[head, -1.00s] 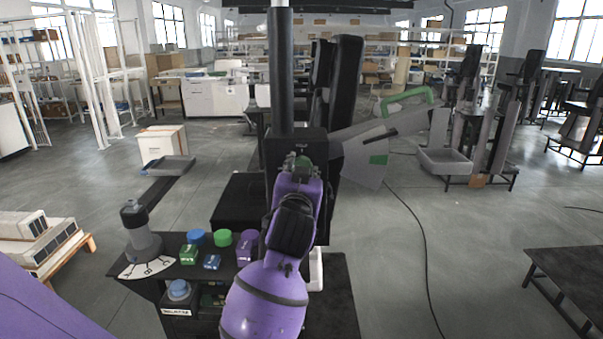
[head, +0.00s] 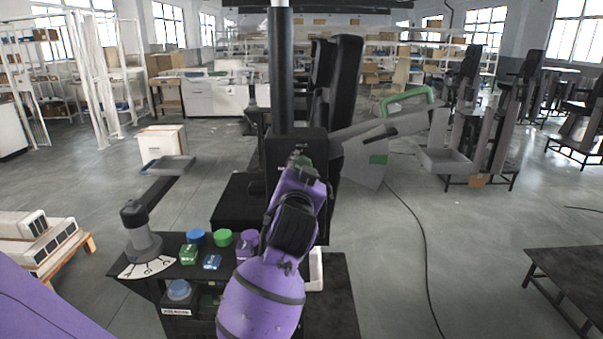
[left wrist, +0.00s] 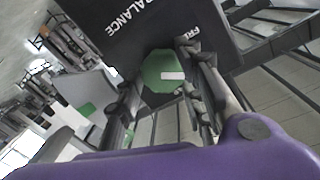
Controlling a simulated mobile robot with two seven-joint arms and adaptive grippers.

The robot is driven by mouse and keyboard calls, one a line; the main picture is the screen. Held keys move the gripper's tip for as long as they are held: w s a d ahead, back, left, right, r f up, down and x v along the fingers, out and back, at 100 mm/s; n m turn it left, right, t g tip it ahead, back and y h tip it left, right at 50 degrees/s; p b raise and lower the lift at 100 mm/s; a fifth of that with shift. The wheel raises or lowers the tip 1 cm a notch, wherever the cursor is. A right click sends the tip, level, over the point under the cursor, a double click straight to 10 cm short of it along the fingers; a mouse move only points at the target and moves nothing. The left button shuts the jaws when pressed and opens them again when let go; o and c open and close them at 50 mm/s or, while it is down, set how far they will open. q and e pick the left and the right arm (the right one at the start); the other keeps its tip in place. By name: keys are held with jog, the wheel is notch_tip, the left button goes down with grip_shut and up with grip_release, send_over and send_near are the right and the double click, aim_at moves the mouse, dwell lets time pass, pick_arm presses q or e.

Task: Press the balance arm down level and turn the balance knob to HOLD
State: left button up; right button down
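The balance arm (head: 410,122) is a grey beam with a green handle (head: 405,99), and it slopes up to the right from the black column box. A grey plate with a green patch (head: 377,159) hangs under it. The green balance knob (left wrist: 163,72) has a white mark and sits on the black panel, between the lettering BALANCE and a partly hidden word starting FR. My left gripper (left wrist: 158,75) is open, with one finger on each side of the knob; I cannot tell if they touch it. In the head view my left gripper (head: 302,160) is at the column box. My right gripper is not in view.
A dark bench (head: 190,271) at the lower left holds a grey lever on a lettered dial (head: 142,240) and several blue, green and purple pieces. A grey tray (head: 447,161) is at the right. A black cable crosses the floor at the right.

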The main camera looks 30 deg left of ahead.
pick_arm(q)
jog(key=o, duration=0.3)
jog(key=shift+w+d+f, duration=0.1)
jog(key=shift+d+f, duration=0.15)
jog(key=shift+f, duration=0.05)
jog(key=shift+a+r, duration=0.1)
jog(key=v, duration=1.2)
